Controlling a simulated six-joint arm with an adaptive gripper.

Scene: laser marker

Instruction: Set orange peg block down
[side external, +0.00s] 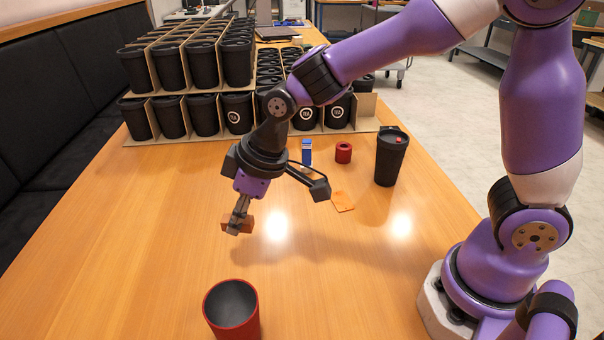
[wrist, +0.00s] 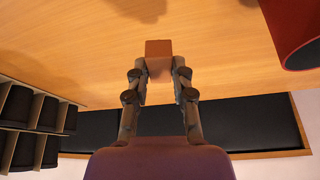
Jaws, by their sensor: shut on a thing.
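The orange peg block (side external: 230,226) is a small brown-orange block held at the tip of my gripper (side external: 241,217). In the side view my gripper points down over the open table left of centre, and the block looks a little above the tabletop; the exact gap is hard to tell. In the wrist view the block (wrist: 158,48) sits between the two fingertips of my gripper (wrist: 159,68), which are shut on its sides. The fingers hide part of the block in the side view.
A red cup (side external: 231,312) stands at the front, also at upper right in the wrist view (wrist: 290,32). Cardboard racks of black cups (side external: 204,115) fill the back. The left table (side external: 110,220) is clear.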

